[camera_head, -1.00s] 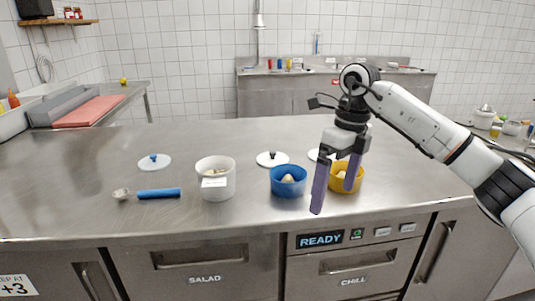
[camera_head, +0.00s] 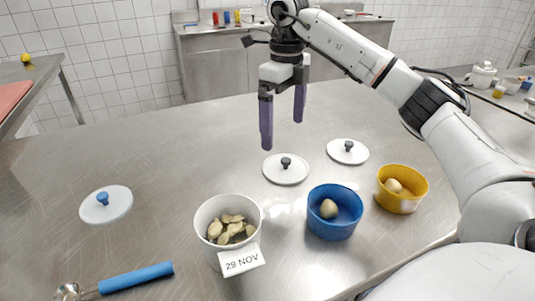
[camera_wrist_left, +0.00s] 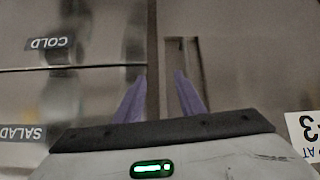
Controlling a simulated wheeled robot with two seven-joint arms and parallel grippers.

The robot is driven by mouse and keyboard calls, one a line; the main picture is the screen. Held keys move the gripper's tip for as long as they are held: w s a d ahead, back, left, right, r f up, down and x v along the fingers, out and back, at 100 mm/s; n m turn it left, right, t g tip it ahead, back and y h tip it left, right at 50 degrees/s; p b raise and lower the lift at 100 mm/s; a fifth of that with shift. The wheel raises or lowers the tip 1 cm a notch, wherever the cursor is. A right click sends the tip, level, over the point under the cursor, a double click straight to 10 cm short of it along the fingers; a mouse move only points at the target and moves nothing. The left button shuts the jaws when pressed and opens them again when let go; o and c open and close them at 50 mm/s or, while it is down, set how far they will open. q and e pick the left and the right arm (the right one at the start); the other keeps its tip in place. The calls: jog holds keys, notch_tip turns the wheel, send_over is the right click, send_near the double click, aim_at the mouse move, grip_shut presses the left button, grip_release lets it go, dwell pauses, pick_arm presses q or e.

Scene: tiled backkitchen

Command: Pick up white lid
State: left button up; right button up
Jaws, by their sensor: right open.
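Three white lids lie on the steel counter in the head view: one with a blue knob (camera_head: 118,203) at the left, one with a dark knob (camera_head: 273,174) in the middle, and another with a dark knob (camera_head: 358,156) to its right. My right gripper (camera_head: 282,130) is open and empty, fingers pointing down, in the picture just above the middle lid. It appears apart from that lid. My left gripper (camera_wrist_left: 161,75) shows only in the left wrist view. Its purple fingers are apart with nothing between them, facing the drawer fronts.
A white tub (camera_head: 205,240) of sliced food labelled 29 NOV, a blue bowl (camera_head: 333,228) and a yellow bowl (camera_head: 402,204) stand near the front edge. A blue-handled scoop (camera_head: 138,277) lies front left. The counter's back left is clear.

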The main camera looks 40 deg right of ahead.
aim_at(287, 159)
jog(key=f, duration=0.2)
jog(key=s+f, duration=0.1)
jog(key=shift+f, duration=0.35)
jog(key=f, duration=0.4)
jog(key=shift+s+f, duration=0.4)
jog(key=shift+w+f, duration=0.1)
jog(key=shift+f, duration=0.4)
jog(key=c, duration=0.8)
